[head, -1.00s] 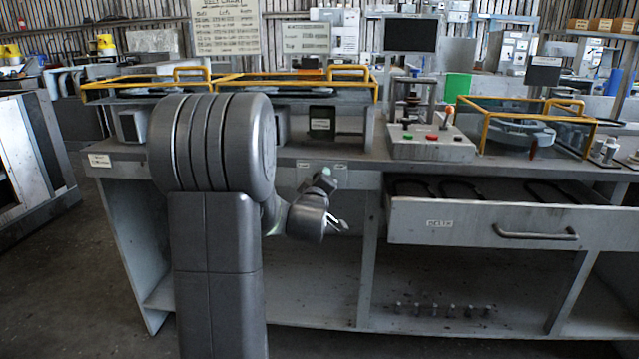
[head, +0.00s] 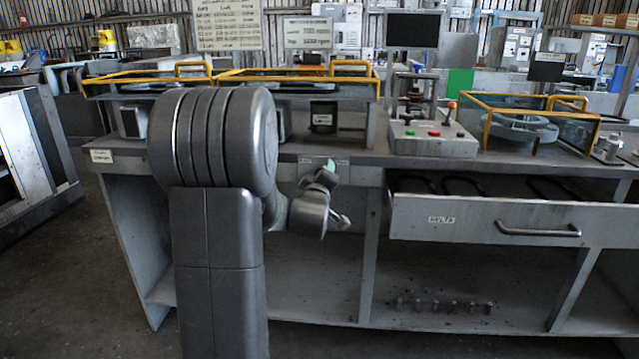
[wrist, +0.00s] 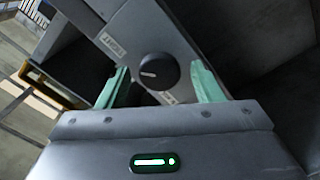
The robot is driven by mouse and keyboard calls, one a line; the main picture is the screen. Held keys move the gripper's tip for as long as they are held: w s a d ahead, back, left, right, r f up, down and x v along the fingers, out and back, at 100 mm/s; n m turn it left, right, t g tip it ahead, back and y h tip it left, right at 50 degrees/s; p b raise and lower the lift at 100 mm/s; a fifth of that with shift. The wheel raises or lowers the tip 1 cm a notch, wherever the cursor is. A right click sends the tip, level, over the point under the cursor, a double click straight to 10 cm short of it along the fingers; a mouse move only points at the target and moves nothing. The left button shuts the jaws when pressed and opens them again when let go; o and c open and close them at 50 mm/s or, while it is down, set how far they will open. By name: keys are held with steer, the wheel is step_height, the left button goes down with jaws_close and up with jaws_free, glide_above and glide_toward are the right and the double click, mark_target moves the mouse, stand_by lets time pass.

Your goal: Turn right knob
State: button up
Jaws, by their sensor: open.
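A round black knob (wrist: 157,71) with a white pointer line shows in the wrist view on a grey panel of the bench. A small label (wrist: 112,45) sits beside it, its text too blurred to read, and another label is partly hidden at its lower edge. My gripper (wrist: 160,68) is open, with one greenish finger on either side of the knob in the picture. I cannot tell whether the fingers touch it.
The grey bench (head: 120,163) runs across the view. An open drawer (head: 470,224) with a bar handle juts out to the right of my gripper. A control box (head: 432,139) with buttons and yellow-framed covers (head: 525,118) stand on top. Open shelf space lies below.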

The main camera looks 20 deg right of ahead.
steer(key=p+v, duration=0.1)
steer(key=v, duration=1.2)
steer(key=shift+s, duration=0.35)
steer(key=shift+w+a, duration=0.1)
steer(key=b+x, duration=0.1)
steer(key=x, duration=1.2)
steer(key=shift+w, duration=0.3)
